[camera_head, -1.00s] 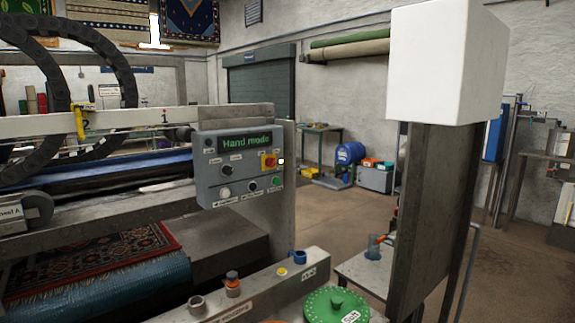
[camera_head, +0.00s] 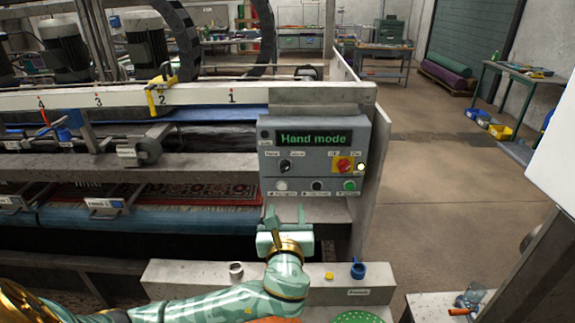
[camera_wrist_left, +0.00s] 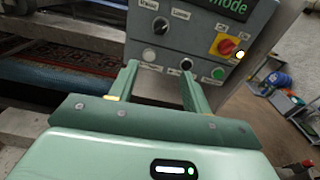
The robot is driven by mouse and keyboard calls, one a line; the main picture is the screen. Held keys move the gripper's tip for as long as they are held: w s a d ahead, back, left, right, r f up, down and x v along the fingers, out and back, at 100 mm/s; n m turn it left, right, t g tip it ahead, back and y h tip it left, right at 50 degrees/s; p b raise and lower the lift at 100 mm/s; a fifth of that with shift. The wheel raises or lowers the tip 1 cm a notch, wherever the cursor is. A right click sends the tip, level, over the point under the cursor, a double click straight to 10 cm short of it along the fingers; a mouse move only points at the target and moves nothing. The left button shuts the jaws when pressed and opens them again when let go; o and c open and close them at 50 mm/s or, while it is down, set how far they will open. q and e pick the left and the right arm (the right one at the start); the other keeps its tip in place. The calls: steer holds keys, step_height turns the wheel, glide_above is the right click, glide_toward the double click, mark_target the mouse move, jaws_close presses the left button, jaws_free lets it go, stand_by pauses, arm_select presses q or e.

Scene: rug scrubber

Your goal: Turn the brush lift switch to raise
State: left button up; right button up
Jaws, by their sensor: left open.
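The grey control box (camera_head: 268,152) with a green "Hand mode" display hangs on the machine's end. The brush lift switch appears to be the black knob (camera_head: 285,166) at the box's upper left, with small, hard-to-read labels above it. It also shows in the left wrist view (camera_wrist_left: 161,25), beyond the fingers. My left gripper (camera_head: 286,214) is open and empty, below and in front of the box, apart from the knob. In the left wrist view its two fingers (camera_wrist_left: 159,88) point toward the box's lower row. My right gripper is not in view.
A red knob on a yellow plate (camera_head: 343,165) sits right of the switch. White (camera_head: 281,185), black (camera_head: 317,185) and green (camera_head: 349,185) controls line the row below. A beam (camera_head: 180,279) with a blue cap (camera_head: 358,270) crosses in front. Open floor lies right.

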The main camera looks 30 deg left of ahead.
arm_select(q)
steer(key=r, duration=0.1)
glide_toward(285, 171)
steer(key=x, duration=0.8)
steer(key=shift+w+a+f+b, duration=0.1)
steer(key=shift+w+b, duration=0.15)
steer(key=shift+b, duration=0.1)
steer(key=shift+a, duration=0.15)
steer(key=shift+w+a, duration=0.25)
steer(key=shift+w, duration=0.25)
steer(key=shift+s+d, duration=0.1)
steer(key=shift+s, duration=0.05)
steer(key=c, duration=0.8)
steer(key=shift+c, duration=1)
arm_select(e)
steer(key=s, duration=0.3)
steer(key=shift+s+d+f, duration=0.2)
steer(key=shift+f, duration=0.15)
